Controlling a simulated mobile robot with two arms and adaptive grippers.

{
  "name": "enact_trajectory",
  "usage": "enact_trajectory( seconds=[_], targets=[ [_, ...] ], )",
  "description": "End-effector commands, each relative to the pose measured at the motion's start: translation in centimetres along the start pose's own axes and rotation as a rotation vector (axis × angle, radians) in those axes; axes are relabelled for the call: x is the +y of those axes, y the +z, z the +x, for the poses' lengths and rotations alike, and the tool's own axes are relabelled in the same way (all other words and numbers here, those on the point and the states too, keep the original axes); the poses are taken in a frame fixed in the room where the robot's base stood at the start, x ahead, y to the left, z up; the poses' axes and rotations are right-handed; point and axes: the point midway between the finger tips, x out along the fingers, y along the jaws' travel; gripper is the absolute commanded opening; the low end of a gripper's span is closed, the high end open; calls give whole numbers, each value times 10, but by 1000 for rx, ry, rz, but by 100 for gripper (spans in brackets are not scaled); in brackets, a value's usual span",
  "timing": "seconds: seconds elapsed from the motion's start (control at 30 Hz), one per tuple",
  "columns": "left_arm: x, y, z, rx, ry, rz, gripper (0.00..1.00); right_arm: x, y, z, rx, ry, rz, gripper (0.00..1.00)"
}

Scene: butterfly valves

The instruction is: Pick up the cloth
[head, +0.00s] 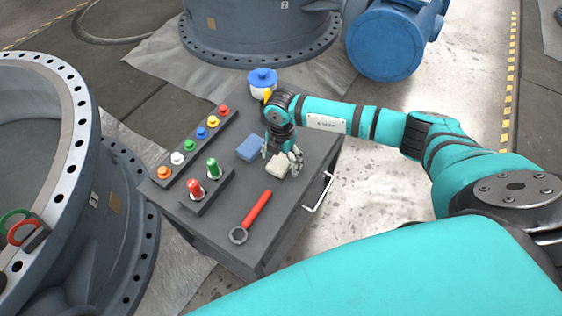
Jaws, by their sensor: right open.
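A small cream folded piece, which looks like the cloth (276,166), lies on the dark grey cart top (218,228) near its right side. My right gripper (282,162) points down right at the cloth, with its fingers open around or just above it. I cannot tell whether the fingers touch it, and they hide part of it. A blue block-like piece (250,147) lies just left of the gripper. My left gripper is not in view.
A red-handled wrench (252,216) lies toward the cart's front. Red and green bottles (196,189) stand in a holder, beside a row of coloured knobs (189,145). A blue-lidded white pot (262,82) stands at the back. Large valve bodies (75,200) flank the cart.

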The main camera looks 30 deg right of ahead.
Motion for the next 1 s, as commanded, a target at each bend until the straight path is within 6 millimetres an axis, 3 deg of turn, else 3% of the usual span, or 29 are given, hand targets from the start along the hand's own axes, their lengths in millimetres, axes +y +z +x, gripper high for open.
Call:
enact_trajectory(
  seconds=[0.03, 0.47, 0.77, 1.0],
  targets=[
    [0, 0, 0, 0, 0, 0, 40, 0, 0, 0, 0, 0, 0, 85],
    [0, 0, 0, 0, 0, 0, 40, 0, 0, -1, 0, 0, 0, 30],
    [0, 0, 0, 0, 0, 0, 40, 0, 0, -3, 0, 1, 0, 30],
    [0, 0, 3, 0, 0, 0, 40, 1, 1, -25, -1, 2, 0, 30]
  ],
)
